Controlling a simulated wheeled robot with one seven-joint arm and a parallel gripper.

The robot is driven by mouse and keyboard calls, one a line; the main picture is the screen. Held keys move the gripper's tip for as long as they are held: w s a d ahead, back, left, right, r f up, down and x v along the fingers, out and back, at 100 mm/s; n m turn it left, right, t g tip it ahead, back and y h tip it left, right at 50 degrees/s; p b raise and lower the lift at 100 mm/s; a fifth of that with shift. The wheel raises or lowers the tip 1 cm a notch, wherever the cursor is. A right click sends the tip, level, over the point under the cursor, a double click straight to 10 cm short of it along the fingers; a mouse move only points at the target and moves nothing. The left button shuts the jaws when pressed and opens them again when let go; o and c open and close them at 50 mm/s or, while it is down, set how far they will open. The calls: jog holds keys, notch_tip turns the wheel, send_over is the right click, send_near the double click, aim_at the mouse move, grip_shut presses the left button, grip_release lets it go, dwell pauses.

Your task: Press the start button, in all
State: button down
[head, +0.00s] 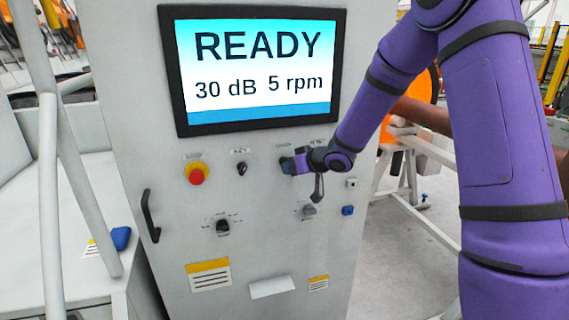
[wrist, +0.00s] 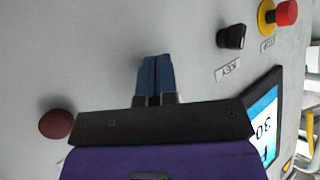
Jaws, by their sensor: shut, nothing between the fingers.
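The grey control panel (head: 130,110) shows a screen (head: 255,65) that reads READY, 30 dB, 5 rpm. A small green part (head: 285,161), seemingly the start button, shows at my fingertips in the head view, right of the key switch (head: 241,168). My gripper (head: 291,165) is shut and empty, pointing at the panel there. In the wrist view my gripper (wrist: 155,62) has its fingers together at the panel face and hides what lies behind them. I cannot tell whether they touch the button or press it.
A red emergency stop (head: 197,173) on a yellow base is at the panel's left. A dark red button (wrist: 56,124) lies beside my gripper in the wrist view. Rotary knobs (head: 222,227) sit below, and a black handle (head: 150,215) stands out at left.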

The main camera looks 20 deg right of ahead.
jog(key=shift+w, duration=0.4)
dwell(0.4)
dwell(0.4)
jog(key=shift+s, duration=0.85)
jog(key=shift+s, duration=0.1)
jog(key=shift+s, duration=2.4)
